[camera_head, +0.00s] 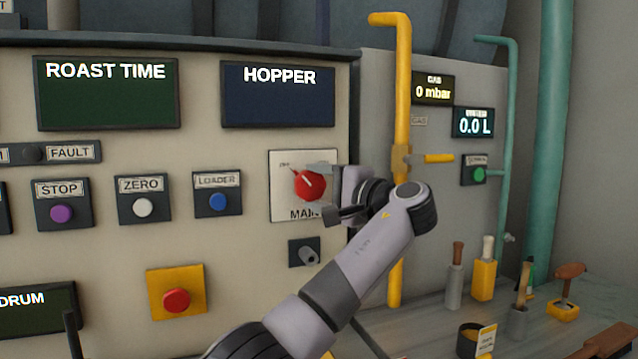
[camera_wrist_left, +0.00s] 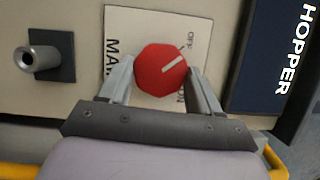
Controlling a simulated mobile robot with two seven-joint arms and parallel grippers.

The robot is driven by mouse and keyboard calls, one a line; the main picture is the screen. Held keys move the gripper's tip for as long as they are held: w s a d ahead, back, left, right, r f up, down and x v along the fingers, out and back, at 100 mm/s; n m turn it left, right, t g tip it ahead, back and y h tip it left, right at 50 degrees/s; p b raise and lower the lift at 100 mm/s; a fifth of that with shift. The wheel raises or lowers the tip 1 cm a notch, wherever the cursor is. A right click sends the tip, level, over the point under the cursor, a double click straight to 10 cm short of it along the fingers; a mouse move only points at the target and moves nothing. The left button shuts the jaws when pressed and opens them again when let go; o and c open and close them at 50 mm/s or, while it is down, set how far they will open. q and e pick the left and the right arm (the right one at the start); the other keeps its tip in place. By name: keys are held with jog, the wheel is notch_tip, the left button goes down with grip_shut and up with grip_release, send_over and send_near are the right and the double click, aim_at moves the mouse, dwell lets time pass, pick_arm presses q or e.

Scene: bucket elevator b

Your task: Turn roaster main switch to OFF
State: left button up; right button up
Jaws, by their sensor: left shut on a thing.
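The roaster main switch is a red knob (camera_head: 307,187) on a white plate marked MAIN, right of the LOADER button in the head view. Its white pointer line slants up and left, toward the small OFF label. In the wrist view the knob (camera_wrist_left: 160,70) is a red faceted disc, with its line slanting up and right toward OFF. The ON label is partly behind a finger. My left gripper (camera_head: 322,187) comes from the right and is shut on the knob. Its fingers (camera_wrist_left: 162,82) lie on either side of it.
A grey key-like fitting (camera_head: 305,252) sits just below the plate. A red button on a yellow plate (camera_head: 176,300) is lower left. A yellow pipe (camera_head: 403,80) stands right of the panel. Tools stand on the bench (camera_head: 420,318) at lower right.

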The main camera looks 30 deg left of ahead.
pick_arm(q)
jog(key=shift+n, duration=0.4)
jog(key=o, duration=1.1)
jog(key=shift+c, duration=0.2)
jog(key=v, duration=0.7)
jog(key=shift+b, duration=0.35)
jog(key=shift+d+r, duration=0.1)
